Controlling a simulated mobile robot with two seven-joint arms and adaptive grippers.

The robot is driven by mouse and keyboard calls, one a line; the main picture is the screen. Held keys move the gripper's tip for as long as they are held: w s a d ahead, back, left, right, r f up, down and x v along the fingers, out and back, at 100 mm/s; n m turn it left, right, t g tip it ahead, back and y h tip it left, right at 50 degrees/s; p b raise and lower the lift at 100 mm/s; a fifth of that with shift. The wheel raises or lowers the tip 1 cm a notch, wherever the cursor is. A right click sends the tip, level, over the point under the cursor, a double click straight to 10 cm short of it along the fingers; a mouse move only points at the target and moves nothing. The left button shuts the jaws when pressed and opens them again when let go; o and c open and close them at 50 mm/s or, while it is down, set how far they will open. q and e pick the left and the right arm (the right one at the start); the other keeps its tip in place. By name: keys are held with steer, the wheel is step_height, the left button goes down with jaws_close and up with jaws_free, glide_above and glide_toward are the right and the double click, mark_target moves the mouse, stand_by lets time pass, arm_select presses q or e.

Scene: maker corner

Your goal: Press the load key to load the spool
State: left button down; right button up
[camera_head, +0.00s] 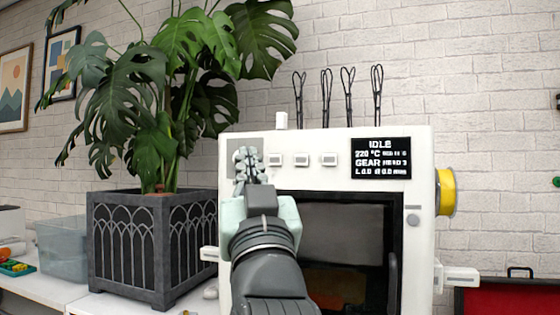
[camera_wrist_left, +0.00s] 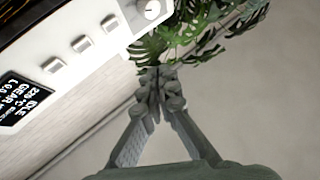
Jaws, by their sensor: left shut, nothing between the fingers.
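A white machine (camera_head: 425,235) with a dark window stands ahead of me. Its black display (camera_head: 381,158) reads IDLE, 220 °C, GEAR and a load line near 0.0; it also shows in the left wrist view (camera_wrist_left: 22,100). Three small keys, left (camera_head: 275,160), middle (camera_head: 302,160) and right (camera_head: 329,160), sit in a row; I cannot tell which is the load key. A yellow spool (camera_head: 447,192) is on the machine's right side. My left gripper (camera_head: 246,160) is shut and empty, left of the keys, covering part of a grey panel. In the left wrist view its fingertips (camera_wrist_left: 160,85) meet.
A round white knob (camera_wrist_left: 150,9) lies beyond the keys in the wrist view. A large plant in a grey pot (camera_head: 150,250) stands left of the machine. A clear bin (camera_head: 62,248) is farther left. Several black wire loops (camera_head: 348,95) rise behind the machine.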

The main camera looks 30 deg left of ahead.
mark_target(270, 164)
steer(key=shift+s, duration=0.1)
arm_select(q)
steer(key=shift+w+a+b, duration=0.15)
steer(key=shift+w+a, duration=0.2)
steer(key=shift+w, duration=1.1)
steer(key=shift+w+a+b, duration=0.15)
steer(key=shift+w+a, duration=0.15)
steer(key=shift+w, duration=1.1)
steer(key=shift+w+a+b, duration=0.15)
steer(key=shift+w+a, duration=0.2)
steer(key=shift+w, duration=1.1)
arm_select(e)
steer(key=shift+d+r, duration=0.1)
steer(key=shift+r, duration=0.85)
arm_select(q)
steer(key=shift+w, duration=0.1)
arm_select(e)
steer(key=shift+s+f, duration=0.1)
steer(key=shift+f, duration=0.15)
arm_select(q)
steer(key=shift+w+a, duration=0.1)
steer(key=shift+w, duration=0.2)
arm_select(e)
steer(key=shift+f, duration=0.1)
